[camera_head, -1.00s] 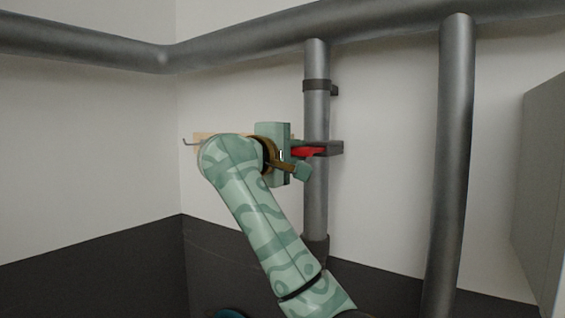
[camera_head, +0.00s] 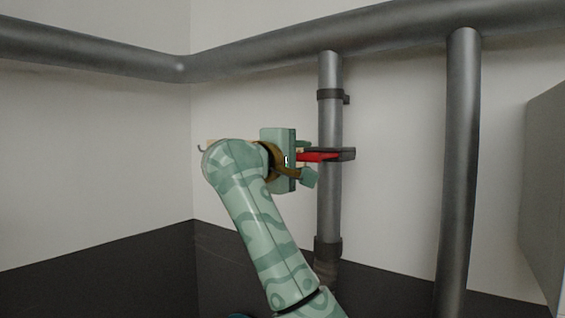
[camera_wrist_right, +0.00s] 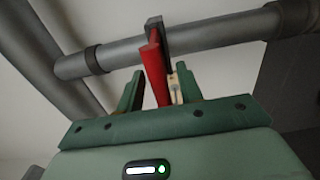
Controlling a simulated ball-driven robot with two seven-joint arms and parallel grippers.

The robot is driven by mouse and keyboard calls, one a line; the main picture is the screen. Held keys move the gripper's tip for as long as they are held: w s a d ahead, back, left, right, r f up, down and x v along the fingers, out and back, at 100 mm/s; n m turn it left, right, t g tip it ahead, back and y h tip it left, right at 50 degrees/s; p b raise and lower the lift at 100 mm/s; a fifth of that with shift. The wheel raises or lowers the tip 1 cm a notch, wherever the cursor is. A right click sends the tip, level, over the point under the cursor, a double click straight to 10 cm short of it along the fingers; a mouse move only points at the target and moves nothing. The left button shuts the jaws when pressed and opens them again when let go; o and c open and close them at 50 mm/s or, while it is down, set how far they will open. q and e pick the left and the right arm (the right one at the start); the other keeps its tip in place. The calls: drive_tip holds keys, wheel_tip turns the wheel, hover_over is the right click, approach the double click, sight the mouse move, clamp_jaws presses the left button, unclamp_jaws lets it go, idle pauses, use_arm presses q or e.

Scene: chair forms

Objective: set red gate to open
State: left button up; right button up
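The red gate handle (camera_head: 318,157) is a red lever on a dark valve body (camera_head: 346,154), mounted on a vertical grey pipe (camera_head: 329,210). In the head view it sticks out to the left, crosswise to the pipe. My right gripper (camera_head: 306,161) is at the lever's free end, left of the pipe. In the right wrist view, the red lever (camera_wrist_right: 154,72) stands between the two green fingers of my right gripper (camera_wrist_right: 158,90), with gaps beside it. The gripper is open around the lever. My left gripper is not in view.
A thick horizontal pipe (camera_head: 400,45) runs above along the walls. A second vertical pipe (camera_head: 458,170) stands to the right, and a grey box (camera_head: 545,190) is at the right edge. The wall between the pipes is bare.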

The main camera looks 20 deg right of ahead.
drive_tip(key=b+v, duration=0.4)
drive_tip(key=v, duration=1.1)
drive_tip(key=shift+s+a, duration=0.15)
drive_tip(key=shift+a, duration=0.2)
